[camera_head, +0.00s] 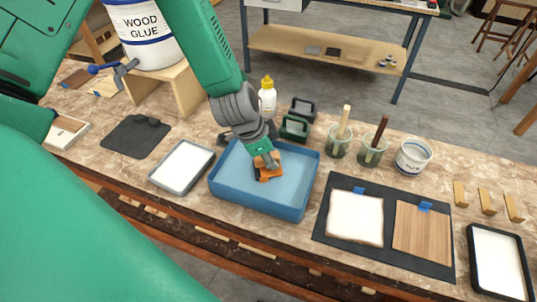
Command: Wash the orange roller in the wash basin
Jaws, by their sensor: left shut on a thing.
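The blue wash basin (230,192) stands on the bench in the middle of the view, with pale blue content inside. My left gripper (265,160) reaches down over the basin from above and is shut on the orange roller (268,174). The roller is inside the basin's outline, near its middle. Whether it touches the basin's bottom or liquid is hard to tell. The gripper hides part of the roller. My right gripper is not in view.
A grey tray with white content (182,166) stands left of the basin. Jars with brushes (340,145) stand behind right, and a white bottle (267,97) behind. A dark mat (330,240) with a white and a wooden panel (421,232) lies right. A wood glue bucket (145,35) stands on a wooden stand.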

